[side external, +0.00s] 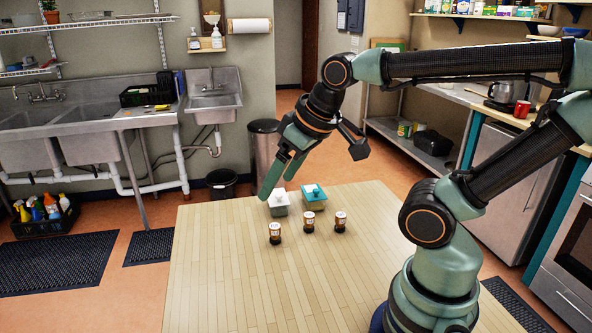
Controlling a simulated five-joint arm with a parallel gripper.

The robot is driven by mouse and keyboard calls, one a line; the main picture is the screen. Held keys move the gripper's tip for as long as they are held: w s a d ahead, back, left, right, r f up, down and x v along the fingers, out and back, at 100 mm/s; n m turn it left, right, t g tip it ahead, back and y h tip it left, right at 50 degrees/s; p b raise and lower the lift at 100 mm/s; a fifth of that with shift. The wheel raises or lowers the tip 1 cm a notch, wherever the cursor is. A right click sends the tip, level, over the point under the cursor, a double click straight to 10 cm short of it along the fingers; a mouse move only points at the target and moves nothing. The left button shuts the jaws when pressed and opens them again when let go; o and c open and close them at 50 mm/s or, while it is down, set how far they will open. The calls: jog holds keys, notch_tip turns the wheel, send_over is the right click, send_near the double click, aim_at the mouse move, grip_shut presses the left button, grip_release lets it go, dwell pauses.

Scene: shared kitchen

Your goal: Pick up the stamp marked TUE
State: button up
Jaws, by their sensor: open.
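Three small stamps with brown bodies, dark bases and pale labelled tops stand upright on the wooden table (215,275): a left stamp (275,233), a middle stamp (309,222) and a right stamp (340,222). The marks on their labels are too small to read, so I cannot tell which is TUE. I see nothing between the fingers.
The table's front and left parts are clear. Sinks (90,130) and a bin (265,145) stand beyond it.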

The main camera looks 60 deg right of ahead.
dwell(0.3)
jog(key=m+g, duration=0.5)
jog(key=m, duration=1.4)
send_over(275, 226)
notch_tip(275, 226, down, 12)
jog(key=f, duration=0.7)
jog(key=shift+w, duration=0.2)
jog(key=shift+s+f, duration=0.2)
jog(key=shift+f, duration=2.55)
grip_shut()
